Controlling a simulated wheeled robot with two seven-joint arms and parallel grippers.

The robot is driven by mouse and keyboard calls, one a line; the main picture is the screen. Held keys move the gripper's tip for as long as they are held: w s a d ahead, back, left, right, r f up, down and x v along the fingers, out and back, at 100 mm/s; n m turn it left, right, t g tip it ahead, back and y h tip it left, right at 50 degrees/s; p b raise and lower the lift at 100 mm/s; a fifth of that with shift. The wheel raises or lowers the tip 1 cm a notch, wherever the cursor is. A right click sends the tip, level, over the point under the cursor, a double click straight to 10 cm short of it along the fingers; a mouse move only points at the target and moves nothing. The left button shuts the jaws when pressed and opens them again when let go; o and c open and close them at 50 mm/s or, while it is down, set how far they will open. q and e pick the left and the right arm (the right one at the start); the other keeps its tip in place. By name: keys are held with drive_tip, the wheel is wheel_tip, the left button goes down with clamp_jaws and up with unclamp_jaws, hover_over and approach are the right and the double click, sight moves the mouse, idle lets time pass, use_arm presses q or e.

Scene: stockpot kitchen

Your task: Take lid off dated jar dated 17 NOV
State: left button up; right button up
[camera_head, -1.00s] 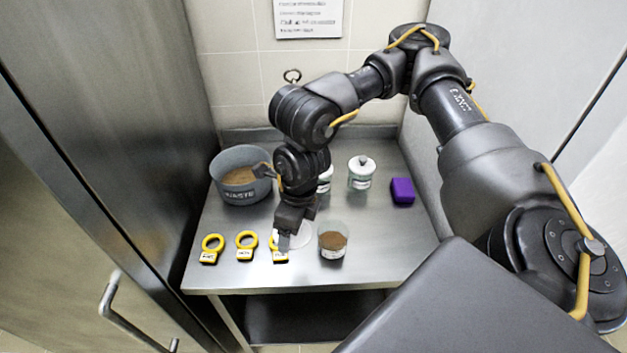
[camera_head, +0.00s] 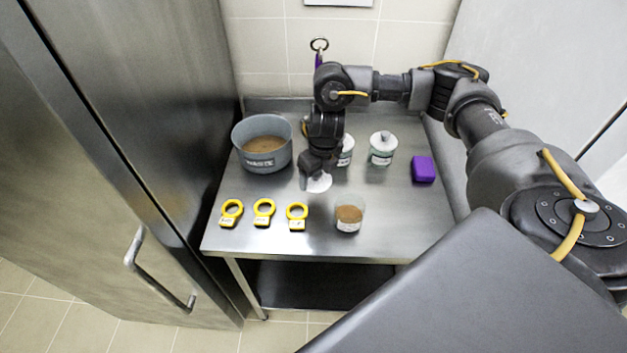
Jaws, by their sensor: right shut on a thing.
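A clear jar with brown contents (camera_head: 350,216) stands open at the front of the steel table, with a small label too blurred to read. A jar with a white knobbed lid (camera_head: 382,149) stands at the back. Another pale jar (camera_head: 346,152) beside it is partly hidden by my right arm. My right gripper (camera_head: 313,178) points down behind and left of the open jar, shut on a pale round lid (camera_head: 320,184). Its grip on the lid is hard to make out. No date is legible on any jar. My left gripper is out of view.
A grey waste pot (camera_head: 262,163) with brown contents stands at the back left. Several yellow ring tags with labels, such as this one (camera_head: 264,212), lie along the front. A purple block (camera_head: 423,169) lies at the right. The steel table (camera_head: 400,225) is clear at front right.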

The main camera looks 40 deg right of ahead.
sight(313, 182)
drive_tip(key=w+f, duration=0.2)
drive_tip(key=f, duration=0.1)
drive_tip(key=shift+w+d+f, duration=0.15)
drive_tip(key=shift+w+d, duration=0.2)
drive_tip(key=shift+w+f+b, duration=0.15)
drive_tip(key=shift+f+b, duration=0.2)
drive_tip(key=shift+w+f, duration=0.1)
drive_tip(key=shift+f, duration=1.4)
drive_tip(key=shift+f, duration=0.1)
drive_tip(key=o, duration=1.1)
